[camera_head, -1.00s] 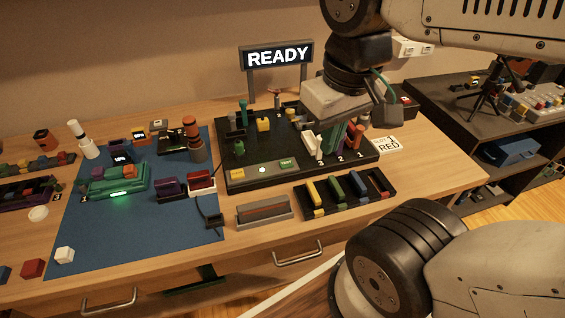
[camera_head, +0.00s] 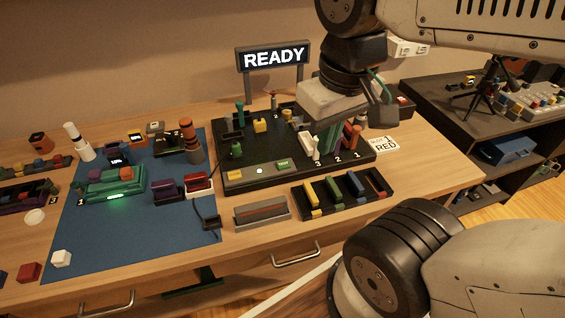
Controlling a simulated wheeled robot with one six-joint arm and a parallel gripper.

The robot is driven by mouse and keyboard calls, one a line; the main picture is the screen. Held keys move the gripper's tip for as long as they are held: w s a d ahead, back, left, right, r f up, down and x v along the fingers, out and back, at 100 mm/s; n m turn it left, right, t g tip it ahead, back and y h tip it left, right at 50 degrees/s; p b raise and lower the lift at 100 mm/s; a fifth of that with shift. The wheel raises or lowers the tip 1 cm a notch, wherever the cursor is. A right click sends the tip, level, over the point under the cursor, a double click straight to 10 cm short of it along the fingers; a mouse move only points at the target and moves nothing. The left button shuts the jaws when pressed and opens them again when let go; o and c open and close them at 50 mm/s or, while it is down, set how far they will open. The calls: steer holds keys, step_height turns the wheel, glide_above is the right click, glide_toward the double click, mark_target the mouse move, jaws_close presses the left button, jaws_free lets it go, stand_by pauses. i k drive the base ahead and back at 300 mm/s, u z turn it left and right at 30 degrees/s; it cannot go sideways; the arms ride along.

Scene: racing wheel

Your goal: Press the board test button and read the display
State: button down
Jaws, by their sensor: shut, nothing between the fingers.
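The black board (camera_head: 250,183) stands on the wooden table, with several coloured pegs and blocks on it. The green test button (camera_head: 283,164) sits near its front edge, beside a small white light (camera_head: 259,171). The display (camera_head: 273,56) stands on posts behind the board and reads "READY" in white letters. My gripper (camera_head: 328,140) hangs over the right part of the board, to the right of the test button and apart from it. It is shut. Its fingertips are hard to tell from the pegs behind them.
A blue mat (camera_head: 135,230) on the left holds a lit green device (camera_head: 115,184) and other parts. A black tray (camera_head: 345,190) with coloured bars lies in front of the board. A white card (camera_head: 384,144) reading "RED" lies at its right.

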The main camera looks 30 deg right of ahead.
mark_target(284, 164)
steer(key=z, duration=0.8)
steer(key=k, duration=1.15)
steer(key=u, duration=0.8)
steer(key=i, duration=0.5)
steer(key=u, duration=0.05)
